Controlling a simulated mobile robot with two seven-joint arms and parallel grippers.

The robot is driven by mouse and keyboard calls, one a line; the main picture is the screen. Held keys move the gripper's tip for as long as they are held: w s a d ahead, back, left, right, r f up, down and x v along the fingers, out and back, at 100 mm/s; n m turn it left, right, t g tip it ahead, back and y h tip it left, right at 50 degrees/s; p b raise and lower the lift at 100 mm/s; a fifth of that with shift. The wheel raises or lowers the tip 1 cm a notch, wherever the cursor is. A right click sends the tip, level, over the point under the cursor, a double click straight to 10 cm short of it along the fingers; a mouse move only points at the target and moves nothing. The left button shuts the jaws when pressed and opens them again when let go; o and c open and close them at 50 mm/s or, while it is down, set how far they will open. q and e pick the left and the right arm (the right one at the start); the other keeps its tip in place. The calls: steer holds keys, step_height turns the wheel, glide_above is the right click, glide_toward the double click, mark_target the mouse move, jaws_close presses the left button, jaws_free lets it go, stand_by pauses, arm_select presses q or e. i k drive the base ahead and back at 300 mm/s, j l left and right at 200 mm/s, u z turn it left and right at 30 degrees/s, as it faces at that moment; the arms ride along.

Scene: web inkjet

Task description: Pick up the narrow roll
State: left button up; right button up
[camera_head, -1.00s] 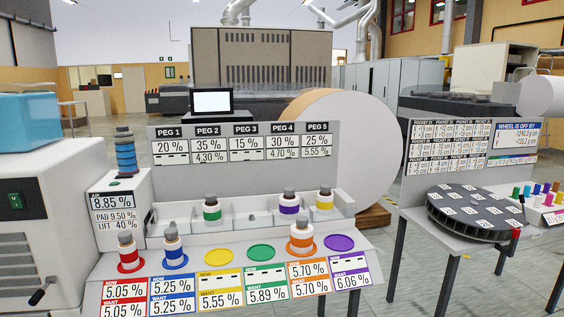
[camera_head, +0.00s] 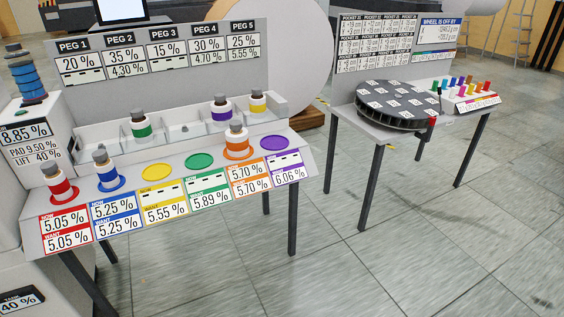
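No thing in view is clearly the narrow roll. A large white roll (camera_head: 297,65) stands behind the peg board, partly hidden by it and cut off by the top edge. Small capped bottles with coloured bands stand on the bench: red (camera_head: 60,186), blue (camera_head: 106,170) and orange (camera_head: 237,142) on matching front rings, and green (camera_head: 141,127), purple (camera_head: 222,109) and yellow (camera_head: 258,103) in the rear trough. Neither of my grippers is in view.
The sloped bench (camera_head: 225,190) with the peg board (camera_head: 190,80) fills the left. A second table (camera_head: 365,129) carries a dark round wheel (camera_head: 398,106) and several small coloured pegs. Grey tiled floor (camera_head: 400,260) is clear at the front and right.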

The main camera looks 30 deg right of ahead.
mark_target(257, 101)
steer(key=i+l+u, duration=0.1)
steer(key=u, duration=0.4)
steer(key=l+u, duration=0.3)
steer(key=u, duration=0.2)
steer(key=l+u, duration=0.45)
steer(key=l, duration=0.45)
steer(key=l+u, duration=0.1)
steer(key=l, duration=0.55)
steer(key=k+l, duration=0.1)
steer(key=l, duration=0.5)
steer(key=l+u, duration=0.15)
steer(key=l, duration=0.5)
